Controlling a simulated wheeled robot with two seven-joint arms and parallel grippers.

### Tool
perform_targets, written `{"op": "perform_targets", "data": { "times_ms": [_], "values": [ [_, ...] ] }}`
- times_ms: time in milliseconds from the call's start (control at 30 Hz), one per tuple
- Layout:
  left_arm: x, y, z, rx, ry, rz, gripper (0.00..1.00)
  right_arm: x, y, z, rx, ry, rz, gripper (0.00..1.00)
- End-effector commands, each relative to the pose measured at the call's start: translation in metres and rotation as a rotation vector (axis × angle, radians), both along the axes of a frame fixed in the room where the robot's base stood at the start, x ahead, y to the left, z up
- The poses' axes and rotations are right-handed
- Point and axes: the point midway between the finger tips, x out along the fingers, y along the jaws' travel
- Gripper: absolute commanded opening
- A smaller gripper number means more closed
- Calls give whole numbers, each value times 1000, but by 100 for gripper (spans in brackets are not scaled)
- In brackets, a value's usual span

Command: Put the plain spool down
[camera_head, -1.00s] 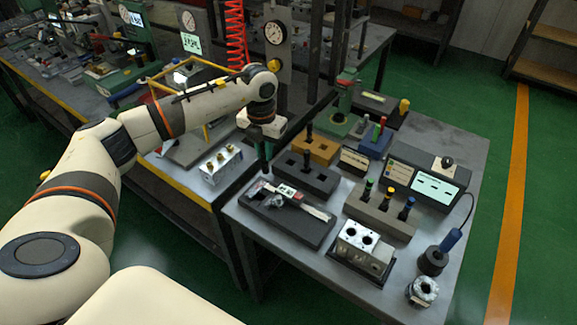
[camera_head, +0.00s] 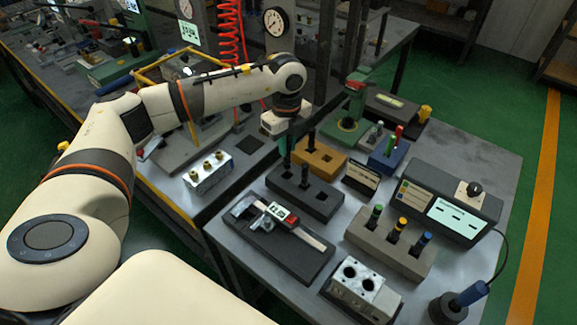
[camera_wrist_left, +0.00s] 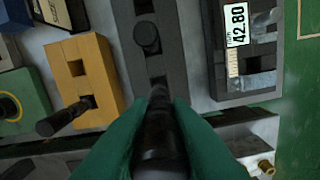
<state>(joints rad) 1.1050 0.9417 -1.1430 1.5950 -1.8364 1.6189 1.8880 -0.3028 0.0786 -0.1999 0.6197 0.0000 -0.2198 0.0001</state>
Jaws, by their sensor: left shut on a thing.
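My left gripper (camera_head: 287,148) has its green fingers shut on a dark, plain-looking spool (camera_wrist_left: 160,130), pointing down. It is over the left end of a dark grey block (camera_head: 318,203) with square holes. In the left wrist view the spool's tip shows near the closest hole of that block (camera_wrist_left: 172,60); I cannot tell whether it is in the hole or above it. Another black spool (camera_head: 305,176) stands in the middle of the block; it also shows in the left wrist view (camera_wrist_left: 147,38). My right gripper is not in view.
An orange block (camera_head: 325,162) with a black pin stands just behind. A black tray with a caliper (camera_head: 290,255) lies in front. A grey block with coloured-topped pins (camera_head: 385,245) and a metal valve block (camera_head: 362,285) stand right. A silver block (camera_head: 208,175) stands left.

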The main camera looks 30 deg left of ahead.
Motion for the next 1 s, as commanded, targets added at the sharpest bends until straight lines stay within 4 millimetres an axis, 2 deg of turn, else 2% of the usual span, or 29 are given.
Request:
{"op": "perform_targets", "data": {
  "times_ms": [100, 333, 500, 900, 933, 1000],
  "values": [
    [0, 0, -17, 0, 0, -1, 0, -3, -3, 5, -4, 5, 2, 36],
    [0, 0, -37, 0, 1, -2, 0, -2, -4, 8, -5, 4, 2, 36],
    [0, 0, -60, 0, 1, -2, 0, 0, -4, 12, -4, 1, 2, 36],
    [0, 0, -69, 0, -2, -3, 0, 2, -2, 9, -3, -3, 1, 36],
    [0, 0, -69, 1, -1, -4, 21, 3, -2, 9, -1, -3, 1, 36],
    [0, 0, -68, 1, -1, -4, 32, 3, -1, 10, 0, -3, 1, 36]
  ]
}}
